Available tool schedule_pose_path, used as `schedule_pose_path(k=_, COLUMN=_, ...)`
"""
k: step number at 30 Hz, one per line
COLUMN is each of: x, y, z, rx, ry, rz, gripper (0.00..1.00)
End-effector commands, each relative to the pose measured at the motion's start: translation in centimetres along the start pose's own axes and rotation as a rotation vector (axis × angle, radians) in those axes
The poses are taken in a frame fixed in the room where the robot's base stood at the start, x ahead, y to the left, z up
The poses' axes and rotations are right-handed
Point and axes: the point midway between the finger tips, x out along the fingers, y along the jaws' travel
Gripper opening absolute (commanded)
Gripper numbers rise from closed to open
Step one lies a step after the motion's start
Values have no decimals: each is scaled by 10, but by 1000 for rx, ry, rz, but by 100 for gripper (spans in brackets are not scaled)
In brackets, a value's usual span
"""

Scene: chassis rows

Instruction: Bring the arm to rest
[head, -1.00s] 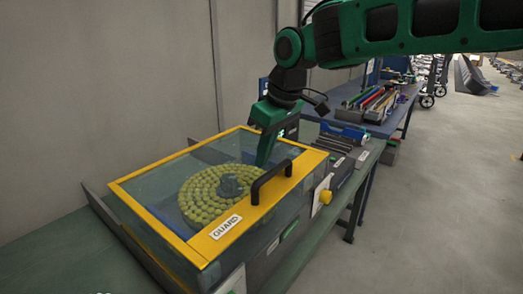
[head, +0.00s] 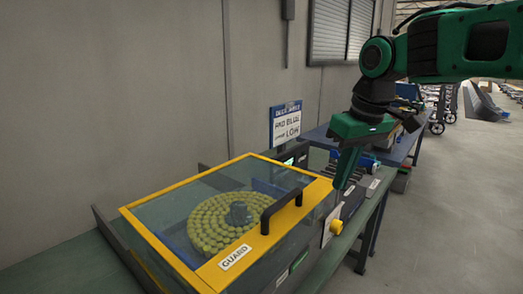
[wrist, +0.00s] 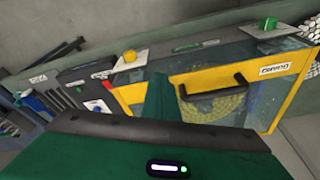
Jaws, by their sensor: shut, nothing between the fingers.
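My gripper (head: 345,168) is dark green and hangs from the raised arm, its fingers together with nothing between them. In the head view it is at the right end of the guarded machine, in front of the tool rack and close to the yellow knob (head: 335,227); whether it touches anything I cannot tell. In the wrist view the gripper (wrist: 157,95) points toward the machine. The yellow-framed guard (head: 188,262) is down over a ring of yellow-green pieces (head: 222,221). Its black handle (head: 282,208) stands clear of my fingers.
The guarded machine sits on a green bench (head: 60,270) against a grey wall. A sign (head: 286,122) stands behind it. A blue table (head: 400,152) with items lies beyond. The floor (head: 450,230) on the right is open.

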Motion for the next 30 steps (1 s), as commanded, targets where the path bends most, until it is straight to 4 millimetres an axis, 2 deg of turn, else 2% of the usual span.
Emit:
schedule_pose_path(k=1, x=7, y=21, z=27, rx=91, ry=-17, rz=17, gripper=0)
schedule_pose_path(k=3, x=17, y=47, z=63, rx=217, ry=-40, rz=40, gripper=0)
schedule_pose_path(k=7, x=36, y=84, z=138, rx=447, ry=-82, rz=76, gripper=0)
schedule_pose_path(k=9, x=46, y=97, z=180, rx=568, ry=-105, rz=91, gripper=0)
schedule_pose_path(k=12, x=61, y=107, z=238, rx=726, ry=-138, rz=108, gripper=0)
schedule_pose_path(k=16, x=78, y=106, z=298, rx=885, ry=-176, rz=121, gripper=0)
schedule_pose_path(k=18, x=84, y=104, z=320, rx=942, ry=-189, rz=125, gripper=0)
schedule_pose_path(k=21, x=89, y=101, z=338, rx=989, ry=-202, rz=127, gripper=0)
schedule_pose_path(k=30, x=91, y=100, z=343, rx=1002, ry=-206, rz=128, gripper=0)
